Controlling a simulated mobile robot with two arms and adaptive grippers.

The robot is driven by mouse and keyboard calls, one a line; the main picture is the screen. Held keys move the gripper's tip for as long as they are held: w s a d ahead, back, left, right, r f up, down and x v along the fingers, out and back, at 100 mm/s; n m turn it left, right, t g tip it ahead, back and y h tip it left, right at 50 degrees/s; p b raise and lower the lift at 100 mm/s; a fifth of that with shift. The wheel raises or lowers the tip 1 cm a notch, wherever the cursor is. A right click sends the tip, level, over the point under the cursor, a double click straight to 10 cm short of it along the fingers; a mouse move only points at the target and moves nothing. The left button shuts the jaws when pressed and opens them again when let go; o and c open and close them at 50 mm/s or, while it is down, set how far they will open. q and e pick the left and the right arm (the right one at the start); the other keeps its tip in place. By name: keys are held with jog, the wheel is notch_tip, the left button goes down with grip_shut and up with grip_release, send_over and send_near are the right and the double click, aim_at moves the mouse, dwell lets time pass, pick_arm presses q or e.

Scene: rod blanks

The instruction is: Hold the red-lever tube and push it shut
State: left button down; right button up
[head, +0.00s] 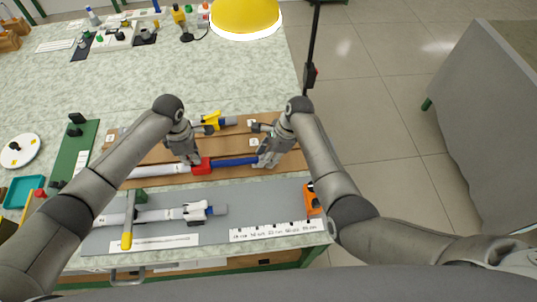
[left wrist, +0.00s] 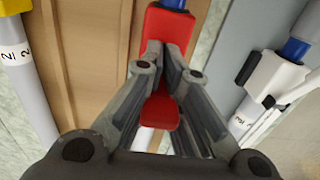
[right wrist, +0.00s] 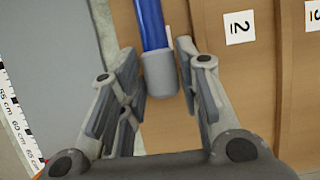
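The red-lever tube lies along the brown board, with a white outer tube (head: 170,170), a red clamp with lever (head: 201,166) and a blue inner rod (head: 232,162) extending right. My left gripper (head: 193,160) is at the red clamp; in the left wrist view its fingers (left wrist: 163,62) are close together with the red lever (left wrist: 160,112) between them. My right gripper (head: 264,160) is at the rod's right end. In the right wrist view its fingers (right wrist: 158,62) stand apart on either side of the grey end cap (right wrist: 159,75), with small gaps visible.
A yellow-lever tube (head: 212,122) lies behind on the board. A white-lever tube (head: 195,212) lies on the grey mat (head: 255,205) in front, near a ruler strip (head: 275,231) and an orange object (head: 312,199). A green plate (head: 75,150) stands left.

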jog(key=shift+r, duration=0.1)
jog(key=v, duration=1.1)
jog(key=shift+r, duration=0.4)
jog(key=shift+d, duration=0.1)
